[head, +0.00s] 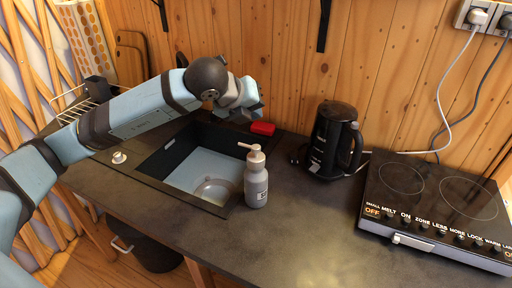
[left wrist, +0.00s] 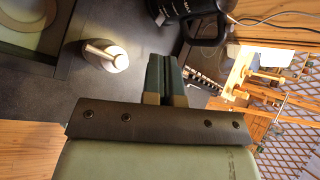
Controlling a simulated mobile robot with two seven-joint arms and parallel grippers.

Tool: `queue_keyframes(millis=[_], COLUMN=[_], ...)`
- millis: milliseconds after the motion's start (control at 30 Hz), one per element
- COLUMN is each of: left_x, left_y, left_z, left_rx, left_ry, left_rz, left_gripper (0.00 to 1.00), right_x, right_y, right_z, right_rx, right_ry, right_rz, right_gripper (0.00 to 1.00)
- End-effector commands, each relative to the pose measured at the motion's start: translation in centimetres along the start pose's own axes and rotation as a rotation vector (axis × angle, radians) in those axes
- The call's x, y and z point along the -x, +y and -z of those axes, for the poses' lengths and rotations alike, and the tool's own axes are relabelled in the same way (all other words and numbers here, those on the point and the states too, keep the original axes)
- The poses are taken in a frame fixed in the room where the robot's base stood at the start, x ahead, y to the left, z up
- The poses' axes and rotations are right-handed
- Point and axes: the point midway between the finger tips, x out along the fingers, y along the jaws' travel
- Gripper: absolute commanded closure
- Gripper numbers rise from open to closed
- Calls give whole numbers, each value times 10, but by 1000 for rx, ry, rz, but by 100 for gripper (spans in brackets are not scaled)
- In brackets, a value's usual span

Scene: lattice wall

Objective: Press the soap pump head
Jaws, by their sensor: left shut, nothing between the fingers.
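The soap pump bottle (head: 256,186) stands upright on the dark counter, just right of the sink. It is grey with a pale pump head (head: 254,153) whose spout points left. In the left wrist view the left gripper's fingers (left wrist: 165,75) are together and empty, to the right of the bottle. My right gripper is not in view.
The sink (head: 165,155) holds a round clear dish. A red sponge (head: 263,128) lies behind the bottle. A black kettle (head: 333,140) and a cooktop (head: 440,205) stand to the right. The counter in front of the kettle is clear.

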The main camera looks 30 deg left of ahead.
Motion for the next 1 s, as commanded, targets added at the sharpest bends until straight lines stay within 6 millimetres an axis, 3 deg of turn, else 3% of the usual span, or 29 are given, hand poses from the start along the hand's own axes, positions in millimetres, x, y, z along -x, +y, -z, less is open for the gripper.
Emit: queue_keyframes(millis=[233, 400, 1000], left_x=[-26, -43, -44], left_y=[20, 31, 32], left_z=[19, 31, 32], left_rx=[-1, 0, 0], left_ry=[1, -1, -1], left_rz=[-2, 1, 0], left_gripper=[100, 100, 100], right_x=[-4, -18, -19], right_y=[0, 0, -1], right_z=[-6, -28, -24], right_rx=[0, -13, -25], right_ry=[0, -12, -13], right_rz=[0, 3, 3], right_gripper=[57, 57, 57])
